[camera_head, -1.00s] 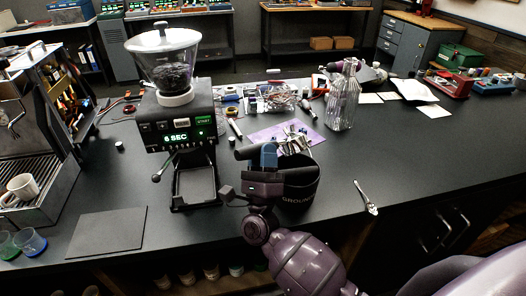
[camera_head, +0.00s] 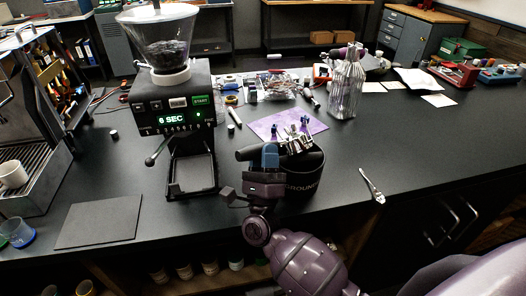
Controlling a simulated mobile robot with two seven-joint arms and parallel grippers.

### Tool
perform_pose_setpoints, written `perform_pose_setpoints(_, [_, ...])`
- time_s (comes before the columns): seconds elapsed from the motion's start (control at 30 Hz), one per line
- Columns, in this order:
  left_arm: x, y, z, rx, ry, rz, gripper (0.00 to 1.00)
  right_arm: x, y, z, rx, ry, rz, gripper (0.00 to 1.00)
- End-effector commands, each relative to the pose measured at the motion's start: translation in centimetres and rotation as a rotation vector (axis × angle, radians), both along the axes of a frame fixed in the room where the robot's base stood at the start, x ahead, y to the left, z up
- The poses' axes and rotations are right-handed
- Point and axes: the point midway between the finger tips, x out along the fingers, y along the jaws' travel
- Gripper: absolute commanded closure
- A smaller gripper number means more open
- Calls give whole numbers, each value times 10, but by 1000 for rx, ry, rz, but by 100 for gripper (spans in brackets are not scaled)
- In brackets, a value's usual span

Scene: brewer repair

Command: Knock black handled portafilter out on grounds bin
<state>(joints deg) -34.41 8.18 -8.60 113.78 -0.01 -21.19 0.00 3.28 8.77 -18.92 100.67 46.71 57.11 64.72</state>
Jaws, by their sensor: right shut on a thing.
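The black grounds bin (camera_head: 305,180), with part of its lettering showing, stands on the counter right of the grinder. My right gripper (camera_head: 268,160) is in front of the bin's left side, shut on the black handled portafilter. The portafilter's black handle (camera_head: 245,153) sticks out to the left of the fingers. Its shiny metal head (camera_head: 297,143) is to the right, over the bin's opening. I cannot tell whether the head touches the bin's rim or bar. My left gripper is not in view.
The grinder (camera_head: 175,110) with its clear hopper stands left of the bin. A dark flat mat (camera_head: 100,218) and a small metal tool (camera_head: 372,187) lie on the counter. The counter right of the bin is mostly clear.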

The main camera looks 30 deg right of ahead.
Motion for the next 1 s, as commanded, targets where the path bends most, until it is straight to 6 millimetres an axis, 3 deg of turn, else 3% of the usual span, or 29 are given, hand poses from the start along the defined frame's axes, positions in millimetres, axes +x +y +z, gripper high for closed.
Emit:
perform_pose_setpoints(0.27, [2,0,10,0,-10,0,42,0,0,8,2,-1,1,100])
perform_pose_setpoints(1.0, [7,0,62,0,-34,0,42,0,0,76,2,0,1,100])
